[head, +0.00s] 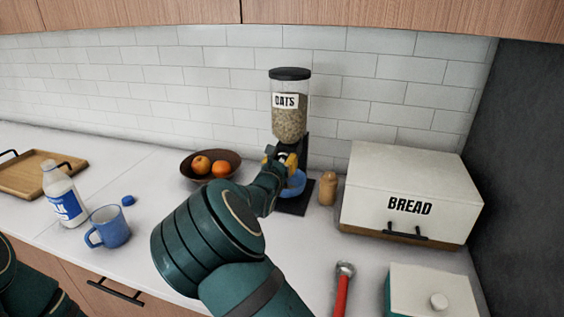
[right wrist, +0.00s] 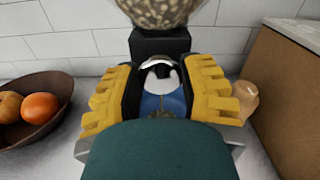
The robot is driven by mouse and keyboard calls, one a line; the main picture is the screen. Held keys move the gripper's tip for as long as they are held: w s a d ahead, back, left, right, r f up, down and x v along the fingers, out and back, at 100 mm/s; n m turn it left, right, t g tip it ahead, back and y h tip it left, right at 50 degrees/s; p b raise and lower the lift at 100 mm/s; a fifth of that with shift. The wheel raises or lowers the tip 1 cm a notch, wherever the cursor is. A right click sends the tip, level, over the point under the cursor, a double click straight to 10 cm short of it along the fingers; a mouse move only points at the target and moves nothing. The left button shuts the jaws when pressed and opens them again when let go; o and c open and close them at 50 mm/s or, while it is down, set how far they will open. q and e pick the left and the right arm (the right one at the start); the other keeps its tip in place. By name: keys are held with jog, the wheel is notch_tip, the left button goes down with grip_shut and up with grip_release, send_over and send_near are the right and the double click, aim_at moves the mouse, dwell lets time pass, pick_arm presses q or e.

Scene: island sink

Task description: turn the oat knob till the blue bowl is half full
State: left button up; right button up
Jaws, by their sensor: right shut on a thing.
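The oat dispenser (head: 289,122) stands against the tiled wall, its clear canister labelled OATS and holding oats. Its knob (right wrist: 160,78) shows in the right wrist view between my yellow fingers. My right gripper (head: 282,161) is shut on the knob, with one finger on each side. The blue bowl (head: 294,184) sits below on the dispenser's base, partly hidden by my gripper. In the right wrist view a little of the bowl's inside (right wrist: 154,106) shows, with some brown in it; the fill level cannot be told. My left gripper is out of view.
A fruit bowl (head: 226,158) with oranges stands left of the dispenser. A wooden shaker (head: 327,188) and the bread box (head: 406,190) stand to the right. A blue mug (head: 110,228), milk bottle (head: 62,195), red-handled tool (head: 342,290) and lidded canister (head: 432,292) are nearer.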

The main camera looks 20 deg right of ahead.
jog(key=m+b, duration=0.3)
jog(key=m, duration=0.1)
jog(key=shift+d, duration=0.1)
jog(key=shift+r+m+b, duration=0.15)
jog(key=shift+m+b, duration=0.4)
jog(key=shift+m, duration=0.35)
jog(key=o, duration=1.2)
jog(key=shift+s, duration=0.1)
jog(key=v, duration=1.1)
jog(key=shift+s+a, duration=0.25)
jog(key=shift+a, duration=0.1)
